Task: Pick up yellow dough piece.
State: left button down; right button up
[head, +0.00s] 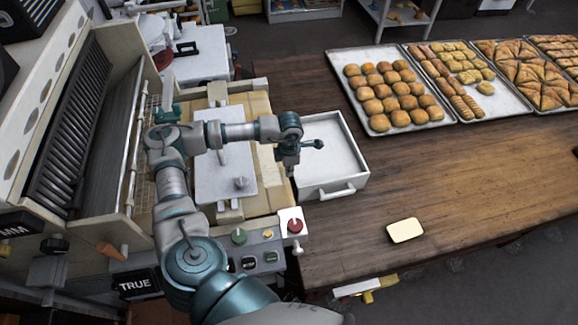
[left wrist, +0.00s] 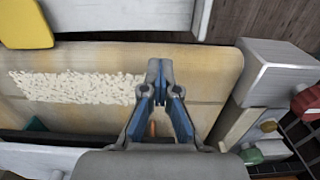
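The yellow dough piece (head: 405,230) is a flat, pale, rounded rectangle lying alone on the wooden table in the head view. A yellow rounded piece that looks like it also shows at the top left of the left wrist view (left wrist: 26,22), cut by the frame edge. My left gripper (head: 316,144) is above the left edge of the white drawer-like tray, up and left of the dough and well apart from it. In the left wrist view my left gripper (left wrist: 159,80) has its fingertips together with nothing between them. My right gripper is not in view.
Metal trays of buns (head: 378,50) and pastries (head: 520,110) line the far side. A machine with a red button (head: 295,226) is at left. Bare table surrounds the dough.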

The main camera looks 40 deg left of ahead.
pick_arm(q)
jog(key=shift+d, duration=0.15)
jog(key=c, duration=1.8)
grip_release()
jog(key=shift+d, duration=0.1)
jog(key=o, duration=0.8)
jog(key=shift+d+r, duration=0.1)
jog(key=shift+d, duration=0.05)
jog(key=o, duration=0.6)
jog(key=shift+a, duration=0.25)
